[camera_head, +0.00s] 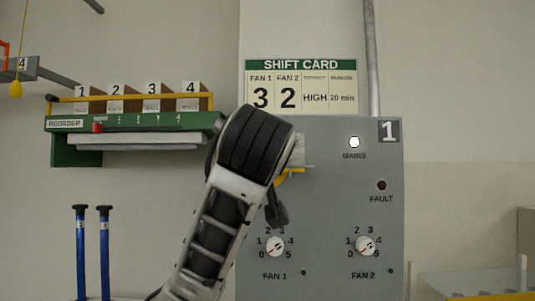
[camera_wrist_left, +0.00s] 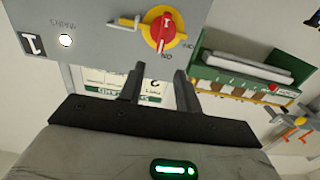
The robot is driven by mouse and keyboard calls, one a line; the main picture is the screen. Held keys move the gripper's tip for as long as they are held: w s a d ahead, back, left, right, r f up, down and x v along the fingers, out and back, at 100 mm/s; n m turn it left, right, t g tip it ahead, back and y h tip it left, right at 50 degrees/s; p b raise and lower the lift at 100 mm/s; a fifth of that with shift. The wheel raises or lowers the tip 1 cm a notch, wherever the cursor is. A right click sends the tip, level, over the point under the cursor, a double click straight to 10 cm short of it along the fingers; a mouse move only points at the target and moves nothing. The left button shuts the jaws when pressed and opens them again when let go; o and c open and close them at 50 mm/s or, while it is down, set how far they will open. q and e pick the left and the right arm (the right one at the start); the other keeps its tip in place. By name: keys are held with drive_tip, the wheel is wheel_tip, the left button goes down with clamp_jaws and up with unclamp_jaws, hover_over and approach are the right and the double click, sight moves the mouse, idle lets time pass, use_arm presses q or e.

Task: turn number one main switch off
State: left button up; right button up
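The number one panel (camera_head: 330,200) is a grey box with a lit white MAINS lamp (camera_head: 354,142) and a dark FAULT lamp (camera_head: 381,185). Its main switch (camera_wrist_left: 163,30) is a red knob on a yellow disc, seen upside down in the left wrist view. An ON mark is legible beside it; the knob's exact setting is hard to read. In the head view my left arm hides the switch, leaving only a bit of yellow. My left gripper (camera_wrist_left: 158,88) is open and empty, its fingertips apart from and just short of the knob. My right gripper is not in view.
A yellow hasp-like tab (camera_wrist_left: 124,22) sticks out beside the switch. FAN 1 dial (camera_head: 275,246) and FAN 2 dial (camera_head: 365,246) are lower on the panel. A shift card (camera_head: 301,65) hangs above. A green reorder rack (camera_head: 75,148) is at left.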

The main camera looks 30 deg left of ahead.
use_arm(q)
drive_tip(key=p+x, duration=0.3)
drive_tip(key=x, duration=0.7)
drive_tip(key=shift+w+a, duration=0.15)
drive_tip(key=shift+w, duration=0.2)
drive_tip(key=shift+f, duration=0.1)
clamp_jaws()
